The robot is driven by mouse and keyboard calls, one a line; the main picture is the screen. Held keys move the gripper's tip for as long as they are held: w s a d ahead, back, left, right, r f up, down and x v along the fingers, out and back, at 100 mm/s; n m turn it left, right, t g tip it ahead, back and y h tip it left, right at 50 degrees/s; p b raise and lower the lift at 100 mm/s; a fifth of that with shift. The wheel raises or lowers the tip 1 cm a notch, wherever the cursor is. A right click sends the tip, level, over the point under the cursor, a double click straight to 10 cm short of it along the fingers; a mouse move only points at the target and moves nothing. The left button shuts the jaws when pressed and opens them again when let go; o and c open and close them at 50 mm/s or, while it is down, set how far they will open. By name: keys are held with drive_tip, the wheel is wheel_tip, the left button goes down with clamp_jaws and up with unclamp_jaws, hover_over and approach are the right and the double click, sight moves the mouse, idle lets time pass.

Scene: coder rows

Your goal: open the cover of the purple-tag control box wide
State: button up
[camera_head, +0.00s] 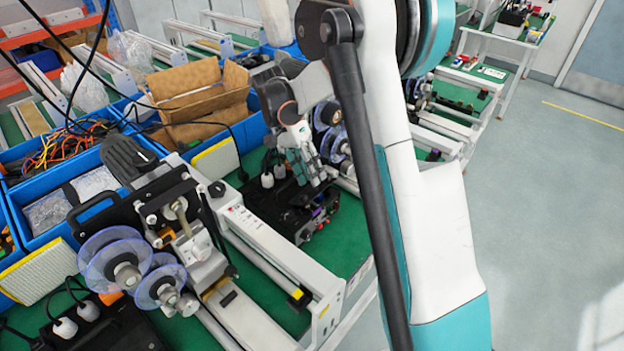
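A black control box (297,224) with a small purple tag (318,213) sits on the green bench top in the middle of the view. My gripper (318,179) reaches down over the box's back part, close to it. Whether it touches the box is hard to see. The fingers are small and partly overlap the dark box, so I cannot tell whether they are open or shut. The state of the cover is not clear, because my gripper hides part of it.
A coder machine (225,215) with clear purple-edged reels (115,260) stands to the left. More reels (333,145) stand behind my gripper. Blue bins (60,175) and a cardboard box (200,95) line the left. Bare green bench (345,235) lies right of the box.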

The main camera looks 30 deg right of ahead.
drive_tip(key=v, duration=0.9)
drive_tip(key=shift+r, duration=0.25)
drive_tip(key=shift+w+a, duration=0.1)
